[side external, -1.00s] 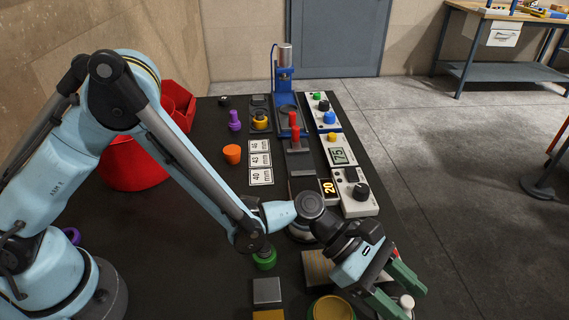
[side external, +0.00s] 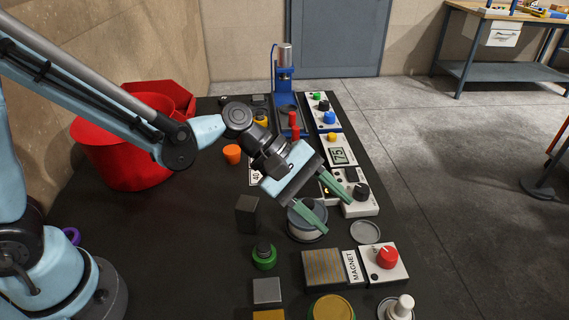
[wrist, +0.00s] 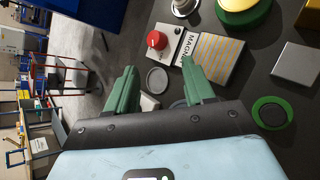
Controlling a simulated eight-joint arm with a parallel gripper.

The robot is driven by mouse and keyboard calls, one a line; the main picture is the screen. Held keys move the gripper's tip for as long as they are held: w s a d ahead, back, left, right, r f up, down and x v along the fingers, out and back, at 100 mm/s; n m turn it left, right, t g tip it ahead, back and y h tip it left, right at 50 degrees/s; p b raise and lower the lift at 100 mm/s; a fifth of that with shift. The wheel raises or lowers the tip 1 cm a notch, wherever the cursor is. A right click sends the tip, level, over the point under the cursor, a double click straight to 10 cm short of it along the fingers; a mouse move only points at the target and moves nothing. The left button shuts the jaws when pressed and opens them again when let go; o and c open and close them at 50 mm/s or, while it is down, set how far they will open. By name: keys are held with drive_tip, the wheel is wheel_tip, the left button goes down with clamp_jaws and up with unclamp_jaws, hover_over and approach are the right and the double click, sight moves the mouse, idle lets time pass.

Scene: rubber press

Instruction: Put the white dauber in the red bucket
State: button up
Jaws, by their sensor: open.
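My gripper (side external: 337,217) is open and empty, above the middle right of the table, well apart from the dauber. Its two green fingers also show in the wrist view (wrist: 160,68).
A red bin (side external: 165,97) stands behind the bucket. Near my gripper are a round grey pot (side external: 306,222), a dark block (side external: 247,214), a grey disc (side external: 365,232) and a magnet box with a red knob (side external: 385,258). A green-ringed dauber (side external: 264,256) stands left of these.

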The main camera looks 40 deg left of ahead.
drive_tip(key=s+a+r+m+t+y, duration=0.1)
drive_tip(key=a+r+m+t+y, duration=0.1)
drive_tip(key=a+m, duration=0.4)
drive_tip(key=a+r+y, duration=0.1)
drive_tip(key=a+y, duration=0.1)
drive_tip(key=a, duration=0.3)
drive_tip(key=shift+s+a+t+y, duration=0.2)
drive_tip(key=shift+s+t+y, duration=0.1)
drive_tip(key=s+a+m+y, duration=0.1)
drive_tip(key=a+m, duration=0.1)
drive_tip(key=a, duration=0.2)
drive_tip(key=s+a+m+t+y, duration=0.1)
drive_tip(key=s+a+m+y, duration=0.1)
drive_tip(key=a+m, duration=0.1)
drive_tip(key=s+a+r+m+y, duration=0.1)
drive_tip(key=s+a+m+y, duration=0.1)
drive_tip(key=a, duration=0.3)
drive_tip(key=shift+s+a+t, duration=0.1)
drive_tip(key=shift+a+t, duration=0.1)
drive_tip(key=shift+t, duration=0.2)
